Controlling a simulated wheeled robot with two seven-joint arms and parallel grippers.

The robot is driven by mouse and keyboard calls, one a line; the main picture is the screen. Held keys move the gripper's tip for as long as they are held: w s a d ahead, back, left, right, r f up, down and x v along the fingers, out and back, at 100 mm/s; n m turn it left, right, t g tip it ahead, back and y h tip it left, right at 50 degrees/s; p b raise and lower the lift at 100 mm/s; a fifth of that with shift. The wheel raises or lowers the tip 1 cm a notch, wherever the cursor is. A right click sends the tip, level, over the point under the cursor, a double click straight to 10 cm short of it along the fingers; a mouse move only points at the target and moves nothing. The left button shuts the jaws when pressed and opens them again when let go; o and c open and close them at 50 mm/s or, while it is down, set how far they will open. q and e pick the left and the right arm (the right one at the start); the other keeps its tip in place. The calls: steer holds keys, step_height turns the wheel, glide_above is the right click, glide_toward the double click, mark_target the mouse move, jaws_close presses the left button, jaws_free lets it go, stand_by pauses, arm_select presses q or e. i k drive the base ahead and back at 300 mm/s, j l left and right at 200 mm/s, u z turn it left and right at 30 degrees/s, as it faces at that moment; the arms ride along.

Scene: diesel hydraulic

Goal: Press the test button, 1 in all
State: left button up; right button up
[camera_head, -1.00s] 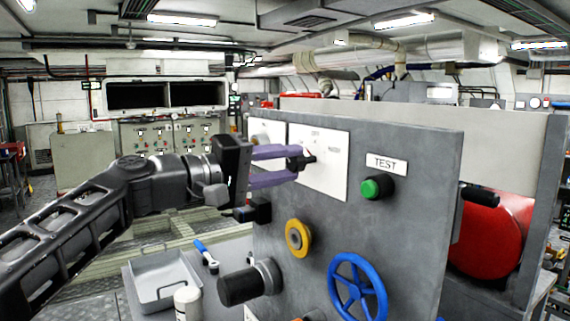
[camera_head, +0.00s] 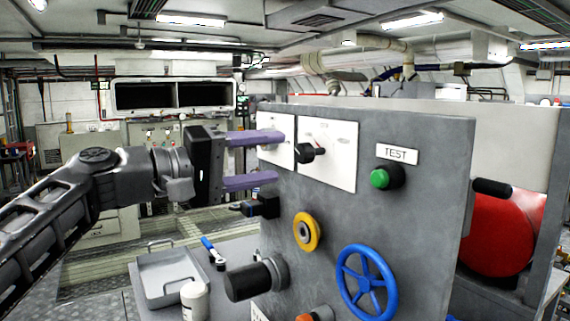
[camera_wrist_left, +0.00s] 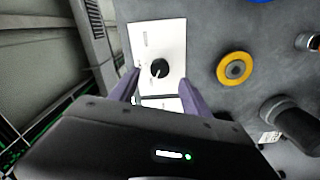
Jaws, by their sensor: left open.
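The green test button (camera_head: 380,178) sits in a black collar on the grey panel (camera_head: 430,240), under a white TEST label (camera_head: 397,154). My left gripper (camera_head: 277,158) is open and empty, its purple fingers pointing at the panel's left part, well left of the button. Between the gripper and the button is a white plate with a black rotary knob (camera_head: 308,152). In the left wrist view a black knob (camera_wrist_left: 159,68) on a white plate lies ahead of the spread fingers. The button is not seen in that view. My right gripper is not in view.
On the panel are a yellow ring (camera_head: 306,231), a blue handwheel (camera_head: 365,282) and a black cylindrical fitting (camera_head: 250,281) that sticks out. A black connector (camera_head: 262,206) protrudes below my gripper. A metal tray (camera_head: 168,275) and white can (camera_head: 194,300) stand at lower left.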

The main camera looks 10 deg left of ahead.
mark_target(379, 178)
steer(key=k+j, duration=0.35)
steer(key=j, duration=0.2)
steer(key=k+j, duration=0.35)
steer(key=j, duration=0.15)
